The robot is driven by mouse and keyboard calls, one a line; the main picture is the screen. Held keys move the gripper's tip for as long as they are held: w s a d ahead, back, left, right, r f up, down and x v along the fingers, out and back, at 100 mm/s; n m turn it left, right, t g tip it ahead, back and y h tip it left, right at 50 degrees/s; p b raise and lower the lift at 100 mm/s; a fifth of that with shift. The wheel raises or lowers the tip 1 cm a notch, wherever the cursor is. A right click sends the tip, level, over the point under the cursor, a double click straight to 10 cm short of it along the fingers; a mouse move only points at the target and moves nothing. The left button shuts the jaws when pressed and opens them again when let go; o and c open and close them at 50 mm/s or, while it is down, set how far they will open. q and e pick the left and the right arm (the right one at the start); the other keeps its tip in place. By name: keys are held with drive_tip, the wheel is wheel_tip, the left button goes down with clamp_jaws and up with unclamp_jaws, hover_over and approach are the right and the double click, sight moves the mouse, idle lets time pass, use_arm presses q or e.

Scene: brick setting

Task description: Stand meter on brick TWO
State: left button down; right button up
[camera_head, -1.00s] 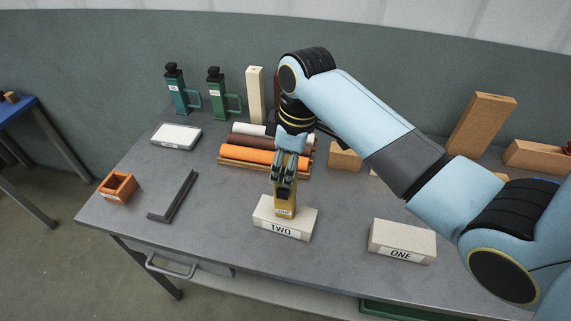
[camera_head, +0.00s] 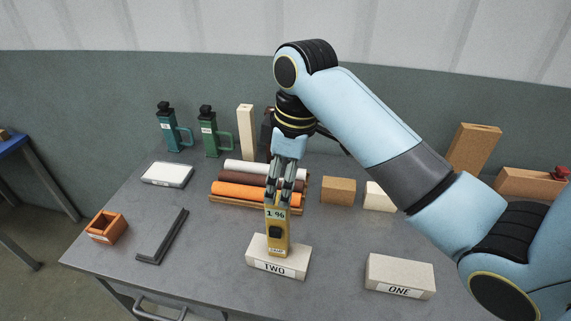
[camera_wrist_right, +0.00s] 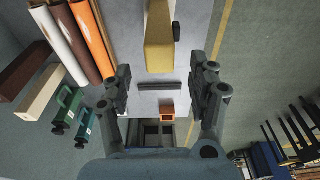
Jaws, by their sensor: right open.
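The yellow meter (camera_head: 277,232), with a "1 %" display, stands upright on the pale brick marked TWO (camera_head: 297,262). My right gripper (camera_head: 279,191) is open at the meter's top end, its fingers pointing down. In the right wrist view the fingers (camera_wrist_right: 168,82) are spread wide, with the yellow meter (camera_wrist_right: 159,45) in the space ahead between them. In the head view I cannot tell whether a finger touches the meter. My left gripper is not in view.
The brick marked ONE (camera_head: 400,275) lies to the right. Orange and other rolls (camera_head: 240,191) lie behind the meter. A dark angle bar (camera_head: 160,238) and an orange hollow block (camera_head: 107,227) lie to the left. Bottles (camera_head: 210,130) stand at the back.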

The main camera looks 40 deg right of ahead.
drive_tip(key=r, duration=0.5)
drive_tip(key=shift+s+d, duration=0.2)
drive_tip(key=shift+s, duration=0.05)
